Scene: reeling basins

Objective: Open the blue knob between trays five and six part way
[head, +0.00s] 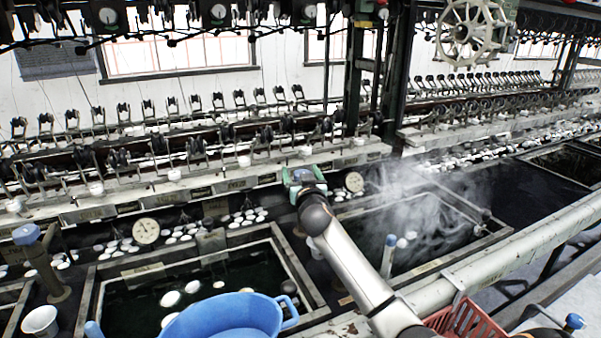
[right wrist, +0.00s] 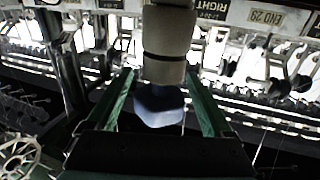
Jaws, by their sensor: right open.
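In the right wrist view a blue knob (right wrist: 160,104) sits on the end of a pale cylindrical post (right wrist: 167,45). My right gripper (head: 303,178) is open, with one green finger on each side of the knob and post. I cannot tell whether either finger touches the knob. In the head view this gripper is at the back edge of the basins, between two trays, and it hides most of what it surrounds. My left gripper is not in view. I cannot read tray numbers five or six.
Other blue knobs stand at the left (head: 26,234) and right of centre (head: 391,240). A blue tub (head: 222,318) and a red crate (head: 470,322) are in front. Two round dials (head: 146,231) (head: 354,181) flank my gripper. Steam rises over the right basin.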

